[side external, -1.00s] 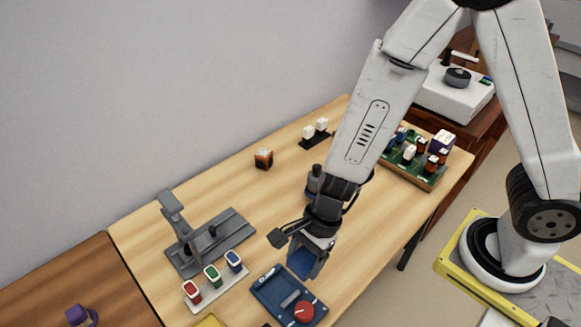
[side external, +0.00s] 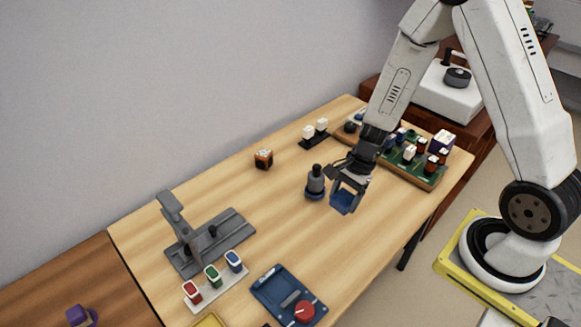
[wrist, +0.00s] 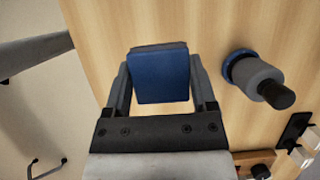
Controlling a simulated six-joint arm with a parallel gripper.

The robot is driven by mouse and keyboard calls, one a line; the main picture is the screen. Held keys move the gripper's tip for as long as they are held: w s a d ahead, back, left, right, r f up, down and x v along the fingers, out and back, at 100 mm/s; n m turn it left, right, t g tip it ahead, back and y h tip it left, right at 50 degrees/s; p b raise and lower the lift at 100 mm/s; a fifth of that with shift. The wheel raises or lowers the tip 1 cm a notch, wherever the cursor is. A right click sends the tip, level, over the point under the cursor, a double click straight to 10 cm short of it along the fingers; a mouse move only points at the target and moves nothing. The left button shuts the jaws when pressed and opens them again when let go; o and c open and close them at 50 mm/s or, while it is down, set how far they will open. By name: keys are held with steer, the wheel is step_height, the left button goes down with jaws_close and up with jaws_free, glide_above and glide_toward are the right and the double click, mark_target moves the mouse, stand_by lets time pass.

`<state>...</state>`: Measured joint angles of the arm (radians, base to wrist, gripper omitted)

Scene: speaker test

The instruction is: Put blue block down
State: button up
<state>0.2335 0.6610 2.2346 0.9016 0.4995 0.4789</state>
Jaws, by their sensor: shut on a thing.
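The blue block (side external: 344,201) is held between the fingers of my gripper (side external: 349,190), over the right half of the wooden table. In the wrist view the blue block (wrist: 161,76) fills the space between the two fingers (wrist: 161,88), and bare table shows around it. I cannot tell how far it is above the table. A grey and dark cylinder with a blue base ring (side external: 315,183) stands just left of my gripper, apart from it. The same cylinder shows in the wrist view (wrist: 255,76).
A board with several small parts (side external: 425,178) lies right of my gripper. A dark blue tray with a red knob (side external: 272,288), a grey stand (side external: 228,228) and a rack of red, green and blue pieces (side external: 220,287) are at the front left. The table in front of my gripper is clear.

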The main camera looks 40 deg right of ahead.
steer(key=s+d+f, duration=0.1)
steer(key=d, duration=0.7)
steer(key=shift+s, duration=0.35)
steer(key=shift+a+f, duration=0.1)
glide_above(359, 218)
steer(key=d, duration=0.1)
steer(key=shift+d+f, duration=0.1)
steer(key=shift+f, duration=2.05)
steer(key=shift+f, duration=0.1)
steer(key=shift+f, duration=1.7)
steer(key=shift+f, duration=0.15)
steer(key=o, duration=1.2)
steer(key=shift+o, duration=0.2)
